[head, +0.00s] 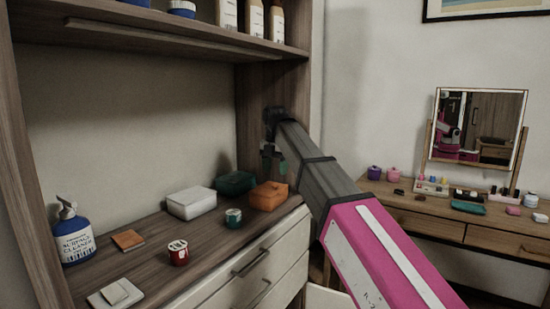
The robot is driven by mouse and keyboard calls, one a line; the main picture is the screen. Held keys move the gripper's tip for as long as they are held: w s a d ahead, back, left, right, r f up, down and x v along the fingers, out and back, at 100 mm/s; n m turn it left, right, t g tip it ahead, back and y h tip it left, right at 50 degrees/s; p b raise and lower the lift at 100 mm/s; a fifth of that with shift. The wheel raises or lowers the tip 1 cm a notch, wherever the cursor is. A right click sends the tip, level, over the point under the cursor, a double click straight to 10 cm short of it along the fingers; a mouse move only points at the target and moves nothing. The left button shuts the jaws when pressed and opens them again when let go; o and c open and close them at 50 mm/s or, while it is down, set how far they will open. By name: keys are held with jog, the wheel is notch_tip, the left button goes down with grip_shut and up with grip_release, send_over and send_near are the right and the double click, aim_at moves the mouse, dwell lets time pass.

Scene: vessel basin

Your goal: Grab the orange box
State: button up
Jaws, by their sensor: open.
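The orange box (268,196) is a small lidded box on the wooden counter, near the right end of the counter. My gripper (268,160) is above the orange box, close to the upright side panel of the shelf unit. It is apart from the box, and its open jaws hold nothing that I can see. The fingers are small and dark in the head view. The box's far side is hidden.
A green box (235,183), a white box (191,203) and a teal tin (233,218) stand near the orange box. A red cup (178,253) and a blue cleaner bottle (73,233) are further left. The upper shelf (165,38) overhangs the counter.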

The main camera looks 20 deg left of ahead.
aim_at(275, 185)
jog(key=shift+f, duration=2.95)
jog(key=shift+c, duration=0.3)
jog(key=c, duration=1)
